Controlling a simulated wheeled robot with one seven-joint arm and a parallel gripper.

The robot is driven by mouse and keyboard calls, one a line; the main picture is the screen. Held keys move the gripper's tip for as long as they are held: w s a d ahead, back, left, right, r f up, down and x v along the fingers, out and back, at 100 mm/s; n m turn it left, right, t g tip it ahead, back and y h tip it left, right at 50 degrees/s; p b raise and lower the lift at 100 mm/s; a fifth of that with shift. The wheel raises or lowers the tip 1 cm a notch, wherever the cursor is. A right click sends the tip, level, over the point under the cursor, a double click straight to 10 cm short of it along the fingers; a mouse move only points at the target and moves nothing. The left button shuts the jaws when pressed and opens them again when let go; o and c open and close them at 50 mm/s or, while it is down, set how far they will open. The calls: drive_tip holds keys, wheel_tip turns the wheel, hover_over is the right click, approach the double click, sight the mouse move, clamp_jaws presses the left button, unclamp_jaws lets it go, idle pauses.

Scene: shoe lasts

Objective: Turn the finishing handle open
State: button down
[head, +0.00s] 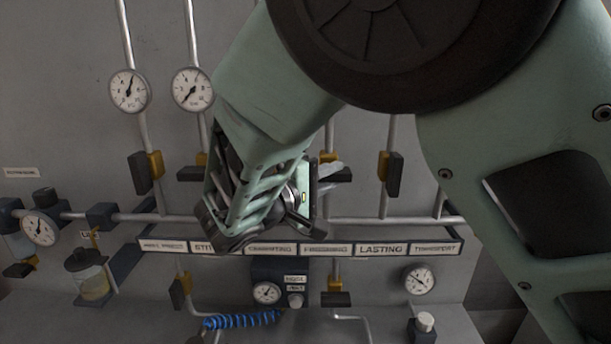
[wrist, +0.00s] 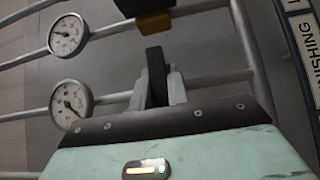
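The finishing label (head: 326,249) is on the sign strip in the head view and also shows sideways at the right edge of the wrist view (wrist: 305,50). The finishing handle (wrist: 156,75) is a dark bar standing across its pipe in the wrist view. My gripper (wrist: 158,90) has its pale fingers on either side of this bar, close against it with no clear gap. In the head view my gripper (head: 326,176) is at the handle, above the finishing label. My wrist hides much of the valve there.
The lasting handle (head: 393,174) hangs along its pipe just to the right. The stitching handle (head: 190,173) lies across its pipe on the left. Two gauges (head: 129,91) (head: 193,89) are higher up. Lower valves, gauges and a blue coiled hose (head: 240,320) sit below the strip.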

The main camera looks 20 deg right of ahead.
idle(0.3)
drive_tip(key=n+t+h, duration=0.2)
drive_tip(key=n, duration=0.1)
drive_tip(key=shift+n, duration=0.3)
drive_tip(key=n+t+h+p, duration=0.1)
drive_tip(key=n+t, duration=0.3)
drive_tip(key=n, duration=0.1)
drive_tip(key=shift+p, duration=0.4)
drive_tip(key=n+t+y+p, duration=0.1)
drive_tip(key=n+t, duration=0.1)
drive_tip(key=n, duration=0.2)
drive_tip(key=n+t+y+p, duration=0.1)
drive_tip(key=n+t+y, duration=0.1)
drive_tip(key=n+t, duration=0.1)
drive_tip(key=n+t+y+p, duration=0.2)
drive_tip(key=n+t, duration=0.1)
drive_tip(key=n, duration=0.1)
drive_tip(key=shift+r+n, duration=0.1)
drive_tip(key=shift+n, duration=0.2)
drive_tip(key=shift+n+t+y+p, duration=0.65)
drive_tip(key=shift+n+t+y, duration=0.2)
drive_tip(key=shift+n+y, duration=0.7)
drive_tip(key=shift+n+t+y+p, duration=0.6)
drive_tip(key=shift+n+t+y, duration=0.25)
drive_tip(key=shift+n+y, duration=0.65)
drive_tip(key=shift+f+n, duration=0.25)
drive_tip(key=shift+n, duration=0.4)
drive_tip(key=c, duration=1.4)
unclamp_jaws()
drive_tip(key=shift+r, duration=0.1)
